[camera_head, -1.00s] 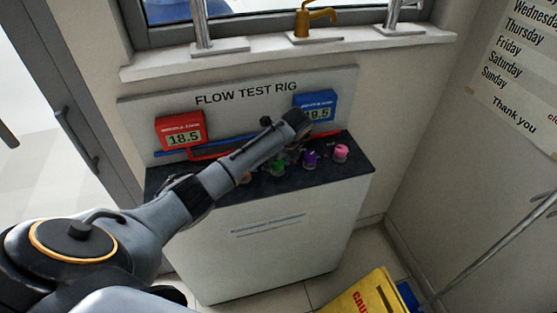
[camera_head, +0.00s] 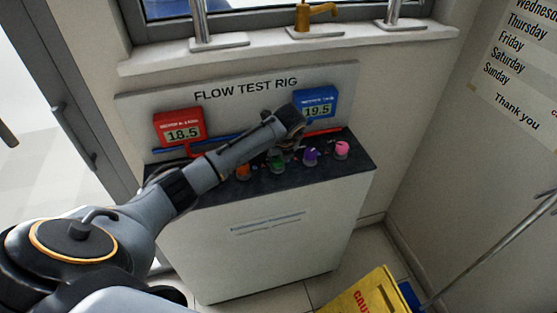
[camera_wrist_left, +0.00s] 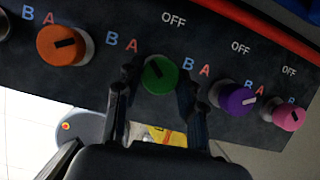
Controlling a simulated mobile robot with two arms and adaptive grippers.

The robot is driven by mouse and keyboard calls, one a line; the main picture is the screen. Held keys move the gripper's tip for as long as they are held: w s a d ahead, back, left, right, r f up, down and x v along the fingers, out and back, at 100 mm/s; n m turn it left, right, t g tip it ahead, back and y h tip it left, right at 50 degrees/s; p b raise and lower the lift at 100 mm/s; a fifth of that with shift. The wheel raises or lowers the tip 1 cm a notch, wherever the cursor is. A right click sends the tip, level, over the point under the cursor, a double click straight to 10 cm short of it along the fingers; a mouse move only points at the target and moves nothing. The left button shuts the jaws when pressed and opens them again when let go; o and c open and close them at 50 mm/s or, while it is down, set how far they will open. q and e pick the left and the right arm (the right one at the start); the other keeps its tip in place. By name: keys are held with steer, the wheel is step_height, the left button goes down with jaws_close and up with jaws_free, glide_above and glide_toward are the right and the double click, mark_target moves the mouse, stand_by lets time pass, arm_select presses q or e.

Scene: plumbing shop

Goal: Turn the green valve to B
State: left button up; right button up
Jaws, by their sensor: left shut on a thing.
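The green valve (camera_wrist_left: 160,74) is a round knob on the dark rig top, between my left gripper's two fingers in the left wrist view. It also shows in the head view (camera_head: 277,166), partly covered by the gripper. My left gripper (camera_wrist_left: 159,84) is shut on the knob, one finger on each side. The green valve's blue B (camera_wrist_left: 112,39) and pink A (camera_wrist_left: 131,45) lie to its upper left, and its white OFF (camera_wrist_left: 174,19) lies above. A dark mark on the knob appears to slant toward the upper left; its exact setting is unclear. My right gripper is not seen.
An orange knob (camera_wrist_left: 62,46) stands left of the green valve; purple (camera_wrist_left: 237,98) and pink (camera_wrist_left: 289,116) knobs stand right. The red display (camera_head: 180,130) reads 18.5, the blue display (camera_head: 316,104) 19.5. A yellow caution sign (camera_head: 365,297) stands on the floor.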

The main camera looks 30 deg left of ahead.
arm_select(q)
steer(key=m+h+b, duration=0.1)
steer(key=m+b, duration=0.1)
steer(key=m+t+b, duration=0.1)
steer(key=m+b, duration=0.2)
steer(key=m+h+b, duration=0.1)
steer(key=m+b, duration=0.1)
steer(key=m, duration=0.1)
steer(key=shift+s+a+f+t+h, duration=0.1)
steer(key=shift+a+f+t+h, duration=0.1)
steer(key=shift+a+t+h, duration=0.15)
steer(key=m+h+b, duration=0.1)
steer(key=m+b, duration=0.1)
steer(key=m, duration=0.1)
steer(key=m+h+b, duration=0.1)
steer(key=m, duration=0.1)
steer(key=m+b, duration=0.1)
steer(key=m, duration=0.1)
steer(key=shift+a+r+h+b, duration=0.1)
steer(key=shift+r+h+b, duration=0.05)
steer(key=shift+h+b, duration=0.25)
steer(key=m+g, duration=0.1)
steer(key=m, duration=0.2)
steer(key=shift+h+b, duration=0.35)
steer(key=shift+r+m+g+h+b, duration=0.1)
steer(key=shift+m+g+h+b, duration=0.35)
steer(key=shift+m, duration=1.45)
steer(key=shift+a, duration=0.1)
steer(key=o, duration=1.2)
